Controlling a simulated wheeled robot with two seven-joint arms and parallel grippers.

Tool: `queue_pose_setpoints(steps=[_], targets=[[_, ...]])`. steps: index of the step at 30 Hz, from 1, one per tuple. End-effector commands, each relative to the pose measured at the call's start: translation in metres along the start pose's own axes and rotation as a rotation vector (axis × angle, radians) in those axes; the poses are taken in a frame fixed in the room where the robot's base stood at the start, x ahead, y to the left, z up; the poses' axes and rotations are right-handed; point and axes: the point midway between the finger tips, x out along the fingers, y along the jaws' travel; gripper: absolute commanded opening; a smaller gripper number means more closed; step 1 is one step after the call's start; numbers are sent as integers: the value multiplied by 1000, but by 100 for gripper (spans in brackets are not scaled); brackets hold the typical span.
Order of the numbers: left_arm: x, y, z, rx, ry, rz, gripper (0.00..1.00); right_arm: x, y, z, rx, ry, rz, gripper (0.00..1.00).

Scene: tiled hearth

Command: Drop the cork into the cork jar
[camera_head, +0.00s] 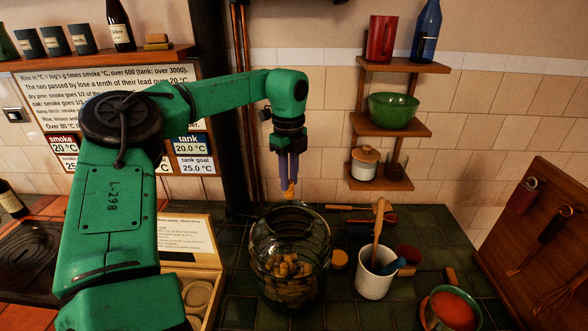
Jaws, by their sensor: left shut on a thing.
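My left arm comes in from the left, and its gripper (288,186) points straight down above the glass jar. The gripper is shut on a small tan-orange cork (290,191), which shows just below the fingertips. The cork jar (262,243) is a wide clear glass jar standing on the dark tiled counter, with several corks (288,268) heaped in its lower part. The cork is above the jar's mouth, toward its far side; how far above I cannot tell exactly. My right gripper is not in view.
A white crock (372,284) with a wooden spoon stands right of the jar. An orange-filled bowl (453,310) is at front right. A wooden box (192,268) is left of the jar. Shelves (390,124) hang behind.

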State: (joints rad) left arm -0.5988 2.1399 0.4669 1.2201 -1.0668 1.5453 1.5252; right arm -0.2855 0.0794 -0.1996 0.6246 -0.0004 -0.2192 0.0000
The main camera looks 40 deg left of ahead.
Motion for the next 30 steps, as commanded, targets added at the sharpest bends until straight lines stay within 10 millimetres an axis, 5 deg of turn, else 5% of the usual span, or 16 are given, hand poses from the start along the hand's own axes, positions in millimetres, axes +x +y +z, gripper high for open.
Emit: queue_pose_setpoints(steps=[9, 20, 21, 23, 30], targets=[[47, 1, 0, -3, 3, 2, 0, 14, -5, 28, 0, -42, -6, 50], [58, 0, 0, -2, 1, 0, 0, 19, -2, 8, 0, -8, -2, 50], [58, 0, 0, -2, 1, 0, 34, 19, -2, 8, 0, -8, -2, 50], [58, 0, 0, -2, 1, 0, 57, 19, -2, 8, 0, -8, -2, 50], [58, 0, 0, -2, 1, 0, 61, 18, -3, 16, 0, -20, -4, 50]])
